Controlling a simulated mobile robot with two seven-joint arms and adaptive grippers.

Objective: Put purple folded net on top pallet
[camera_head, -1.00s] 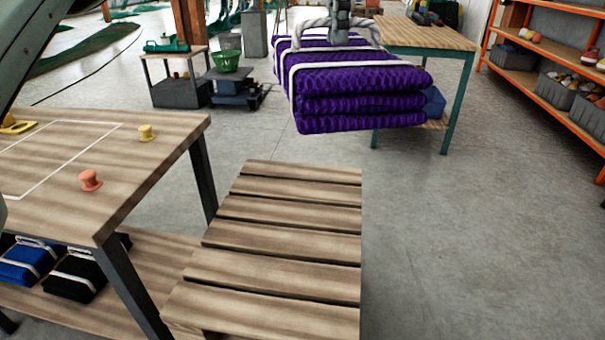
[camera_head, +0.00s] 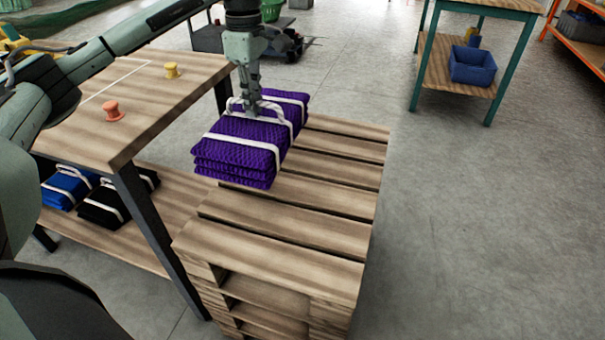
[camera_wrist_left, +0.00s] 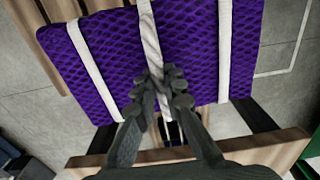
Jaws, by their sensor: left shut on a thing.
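The purple folded net (camera_head: 237,150) is a thick layered bundle with white straps and a white rope handle. My left gripper (camera_head: 250,108) is shut on that handle, above the net's middle. The net is over the far left part of the wooden slatted pallet (camera_head: 280,246), its left end jutting past the pallet's side. I cannot tell whether its underside touches the slats. In the left wrist view, the gripper fingers (camera_wrist_left: 164,88) close on the twisted rope, with the purple net (camera_wrist_left: 195,50) beneath and slats at upper left. My right gripper is not in view.
A wooden table (camera_head: 150,110) with an orange spool (camera_head: 113,110) and a yellow spool (camera_head: 172,70) stands close on the left. Blue and black folded nets lie on its lower shelf. The pallet's near and right slats are bare. Open floor (camera_head: 450,220) lies right.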

